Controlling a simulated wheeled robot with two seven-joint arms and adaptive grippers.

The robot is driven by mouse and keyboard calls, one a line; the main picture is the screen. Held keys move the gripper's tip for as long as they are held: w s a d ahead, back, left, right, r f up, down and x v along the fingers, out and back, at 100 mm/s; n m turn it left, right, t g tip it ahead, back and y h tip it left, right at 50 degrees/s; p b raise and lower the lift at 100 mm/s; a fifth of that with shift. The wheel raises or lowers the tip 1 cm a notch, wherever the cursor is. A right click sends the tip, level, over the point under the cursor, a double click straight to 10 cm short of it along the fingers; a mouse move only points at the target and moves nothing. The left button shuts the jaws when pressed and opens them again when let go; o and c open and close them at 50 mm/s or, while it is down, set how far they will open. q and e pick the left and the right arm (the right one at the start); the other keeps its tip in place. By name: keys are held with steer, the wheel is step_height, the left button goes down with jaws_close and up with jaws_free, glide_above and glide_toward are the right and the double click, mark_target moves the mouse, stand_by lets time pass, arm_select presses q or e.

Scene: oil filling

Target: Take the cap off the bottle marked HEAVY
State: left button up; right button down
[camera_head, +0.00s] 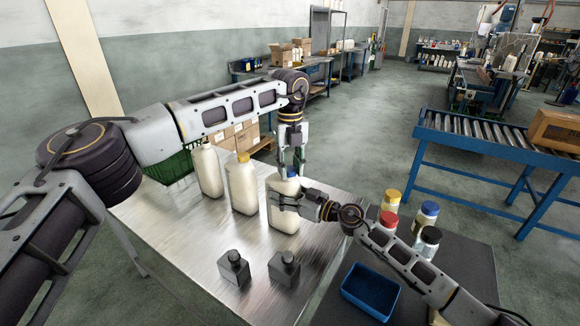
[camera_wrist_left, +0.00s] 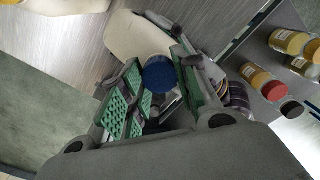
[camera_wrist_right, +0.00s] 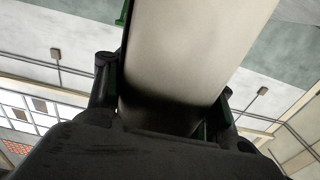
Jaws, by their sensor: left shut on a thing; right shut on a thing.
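A cream bottle (camera_head: 284,218) with a blue cap (camera_wrist_left: 159,72) stands at the right end of the row on the metal table. No HEAVY marking can be read. My left gripper (camera_head: 292,168) comes down from above, its green-padded fingers shut on the blue cap. My right gripper (camera_head: 284,200) is shut around the side of the same bottle below the cap. The bottle's pale body fills the middle of the right wrist view (camera_wrist_right: 185,60). I cannot tell whether the cap is still seated on the neck.
A yellow-capped bottle (camera_head: 242,188) and another cream bottle (camera_head: 208,172) stand to the left. Several small capped jars (camera_head: 383,228) and a blue tray (camera_head: 371,290) are on the dark surface at right.

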mark_target(289, 168)
arm_select(q)
steer(key=n, duration=1.2)
steer(key=shift+w, duration=0.1)
steer(key=shift+r, duration=1.25)
stand_by(1.1)
steer(key=shift+r, duration=1.9)
arm_select(e)
steer(key=shift+c, duration=2.4)
jaws_free()
